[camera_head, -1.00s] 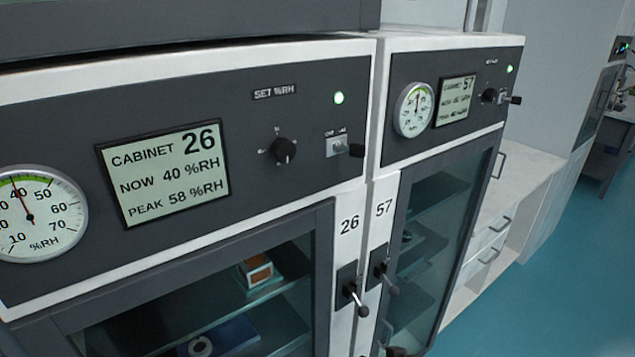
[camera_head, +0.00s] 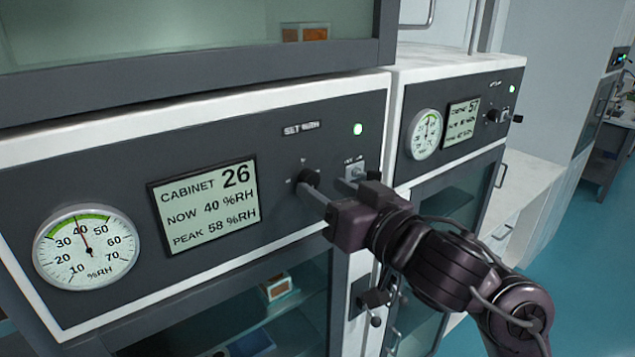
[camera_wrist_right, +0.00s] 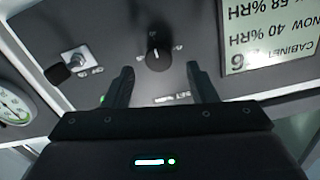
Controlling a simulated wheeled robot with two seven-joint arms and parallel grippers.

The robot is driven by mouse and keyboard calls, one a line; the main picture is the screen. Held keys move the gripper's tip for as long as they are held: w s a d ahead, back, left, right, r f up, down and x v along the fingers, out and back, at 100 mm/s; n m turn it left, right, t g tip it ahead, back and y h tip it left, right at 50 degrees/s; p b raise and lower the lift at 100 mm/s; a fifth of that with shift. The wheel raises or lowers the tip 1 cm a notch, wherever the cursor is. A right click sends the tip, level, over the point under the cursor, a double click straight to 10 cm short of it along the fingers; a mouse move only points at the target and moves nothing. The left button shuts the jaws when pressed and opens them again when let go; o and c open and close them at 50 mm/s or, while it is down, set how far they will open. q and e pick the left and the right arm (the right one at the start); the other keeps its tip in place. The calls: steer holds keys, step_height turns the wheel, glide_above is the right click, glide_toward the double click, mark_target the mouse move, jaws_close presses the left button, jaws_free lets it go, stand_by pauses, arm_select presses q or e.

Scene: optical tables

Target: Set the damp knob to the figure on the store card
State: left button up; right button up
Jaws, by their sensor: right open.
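The black SET %RH knob (camera_head: 308,179) is on the dark panel of cabinet 26, right of its display. It also shows in the right wrist view (camera_wrist_right: 158,50), where the picture is upside down. My right gripper (camera_head: 325,192) is open in front of the panel, its fingers pointing at the knob. In the wrist view the right gripper (camera_wrist_right: 160,75) has its fingertips apart, with the knob beyond the gap between them and nothing held. The cabinet 26 display (camera_head: 208,206) reads NOW 40 %RH and PEAK 58 %RH. I see no store card. My left gripper is not in view.
A round %RH gauge (camera_head: 87,247) is left of the display, its needle near 40. A toggle switch (camera_head: 354,171) sits right of the knob, close to my gripper. A green lamp (camera_head: 358,129) is lit above it. Cabinet 57's panel (camera_head: 465,120) is further right.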

mark_target(313, 181)
steer(key=shift+x, duration=1.25)
steer(key=shift+w+a, duration=0.1)
steer(key=shift+w, duration=0.2)
steer(key=shift+c, duration=0.4)
steer(key=c, duration=0.9)
